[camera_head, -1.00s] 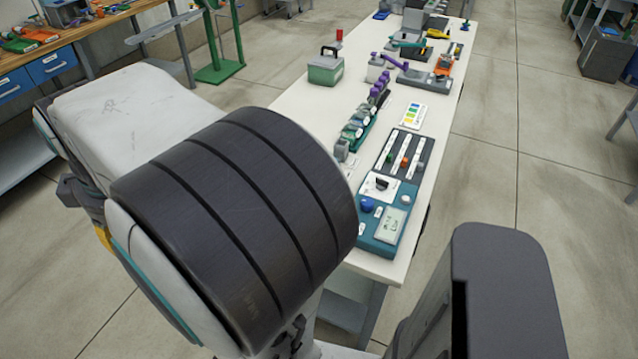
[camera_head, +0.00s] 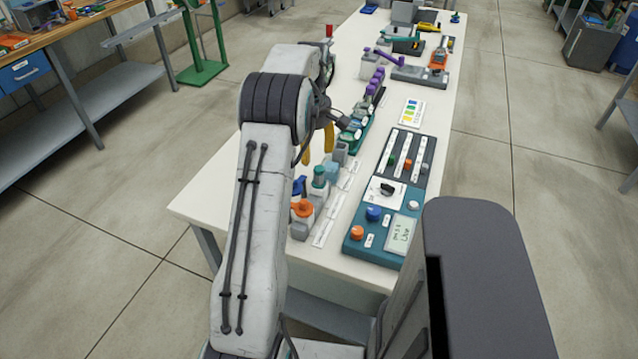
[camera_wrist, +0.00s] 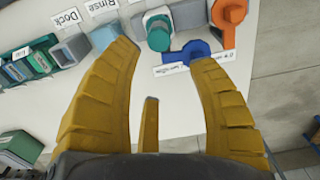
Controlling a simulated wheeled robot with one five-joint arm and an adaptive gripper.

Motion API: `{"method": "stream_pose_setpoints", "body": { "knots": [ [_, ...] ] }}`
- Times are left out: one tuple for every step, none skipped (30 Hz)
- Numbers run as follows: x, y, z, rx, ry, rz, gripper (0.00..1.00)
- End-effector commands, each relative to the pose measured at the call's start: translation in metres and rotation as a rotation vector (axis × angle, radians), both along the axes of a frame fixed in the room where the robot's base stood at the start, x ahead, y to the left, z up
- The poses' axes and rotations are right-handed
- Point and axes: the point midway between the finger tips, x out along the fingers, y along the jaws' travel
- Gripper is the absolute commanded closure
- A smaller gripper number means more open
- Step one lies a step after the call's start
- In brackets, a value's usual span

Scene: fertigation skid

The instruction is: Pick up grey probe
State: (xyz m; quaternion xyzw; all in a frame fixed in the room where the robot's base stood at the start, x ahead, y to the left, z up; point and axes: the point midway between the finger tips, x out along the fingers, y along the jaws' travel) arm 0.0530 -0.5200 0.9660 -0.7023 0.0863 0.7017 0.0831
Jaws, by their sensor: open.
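My gripper (camera_wrist: 163,66) is open and empty, its yellow fingers spread above the white table near the row of small holders. In the head view its fingers (camera_head: 317,146) show beside the arm's end. No other clear grey probe shows.
A pale blue "Rinse" block (camera_wrist: 104,34), a green-capped bottle (camera_wrist: 159,34), a blue handled part (camera_wrist: 195,50) and an orange-topped holder (camera_wrist: 229,14) stand along the table (camera_head: 230,190). A teal control panel (camera_head: 357,245) and a vial rack (camera_head: 357,130) are close by.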

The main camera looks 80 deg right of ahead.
Motion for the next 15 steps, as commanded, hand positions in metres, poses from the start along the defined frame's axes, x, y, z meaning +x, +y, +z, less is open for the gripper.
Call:
{"method": "stream_pose_setpoints", "body": {
  "knots": [
    [-0.006, -0.001, -0.005, 0.004, 0.0, -0.003, 0.46],
    [-0.009, -0.002, -0.008, 0.005, 0.0, -0.003, 0.46],
    [-0.011, -0.002, -0.012, 0.007, 0.0, -0.003, 0.46],
    [-0.012, -0.002, -0.014, 0.007, 0.0, -0.003, 0.46],
    [-0.013, -0.002, -0.017, 0.007, 0.0, -0.003, 0.46],
    [-0.013, -0.002, -0.021, 0.008, 0.0, -0.003, 0.46],
    [-0.013, -0.002, -0.023, 0.008, 0.0, -0.003, 0.46],
    [-0.013, -0.001, -0.025, 0.008, 0.0, -0.003, 0.46],
    [-0.013, -0.001, -0.027, 0.007, 0.0, -0.003, 0.46],
    [-0.013, -0.001, -0.029, 0.006, 0.0, -0.003, 0.46],
    [-0.013, 0.0, -0.031, 0.007, 0.0, -0.003, 0.46],
    [-0.014, 0.001, -0.034, 0.008, 0.0, -0.003, 0.46],
    [-0.014, 0.002, -0.037, 0.007, 0.0, -0.003, 0.46],
    [-0.015, 0.003, -0.04, 0.009, 0.0, -0.004, 0.46],
    [-0.016, 0.005, -0.045, 0.008, 0.0, -0.004, 0.46]
  ]
}}
